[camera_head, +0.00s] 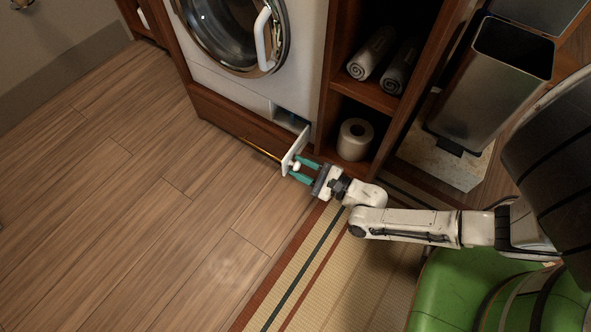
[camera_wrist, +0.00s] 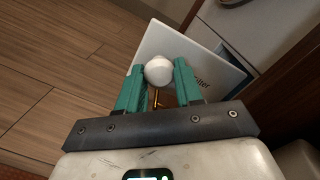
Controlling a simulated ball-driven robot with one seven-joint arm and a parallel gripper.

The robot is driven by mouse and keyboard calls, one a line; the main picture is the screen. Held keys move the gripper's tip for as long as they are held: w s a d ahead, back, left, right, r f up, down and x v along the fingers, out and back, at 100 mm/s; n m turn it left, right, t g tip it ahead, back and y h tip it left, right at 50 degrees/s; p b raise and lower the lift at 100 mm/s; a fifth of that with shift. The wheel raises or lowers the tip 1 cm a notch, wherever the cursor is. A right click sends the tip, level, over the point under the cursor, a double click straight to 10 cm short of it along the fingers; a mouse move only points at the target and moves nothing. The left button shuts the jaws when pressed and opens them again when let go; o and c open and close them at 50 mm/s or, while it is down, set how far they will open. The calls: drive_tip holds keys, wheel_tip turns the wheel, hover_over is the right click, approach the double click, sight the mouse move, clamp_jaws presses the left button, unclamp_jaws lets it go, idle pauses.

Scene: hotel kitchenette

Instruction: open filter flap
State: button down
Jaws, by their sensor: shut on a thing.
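The filter flap (camera_head: 294,150) is a white panel at the lower right of the white washing machine (camera_head: 310,80). It stands swung out from the machine front, with a dark opening (camera_head: 291,118) showing behind it. In the wrist view the flap (camera_wrist: 208,62) is tilted, with partly hidden lettering on its face. A round white knob (camera_wrist: 159,70) sits on the flap. My gripper (camera_head: 297,172) has green fingers, and in the wrist view they are shut on the knob, one on each side.
A wooden shelf (camera_head: 372,95) right of the machine holds rolled grey towels (camera_head: 372,52) and a paper roll (camera_head: 355,139). A metal bin (camera_head: 490,85) stands further right. A striped mat (camera_head: 330,265) lies below my arm. The wooden floor (camera_head: 130,190) at left is clear.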

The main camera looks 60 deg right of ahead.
drive_tip(key=shift+s+y, duration=0.25)
drive_tip(key=shift+y, duration=0.15)
drive_tip(key=c, duration=0.7)
unclamp_jaws()
drive_tip(key=shift+c, duration=0.2)
drive_tip(key=s+p, duration=0.2)
drive_tip(key=s, duration=0.8)
drive_tip(key=shift+s+p, duration=0.35)
drive_tip(key=shift+s, duration=0.05)
drive_tip(key=shift+a, duration=0.1)
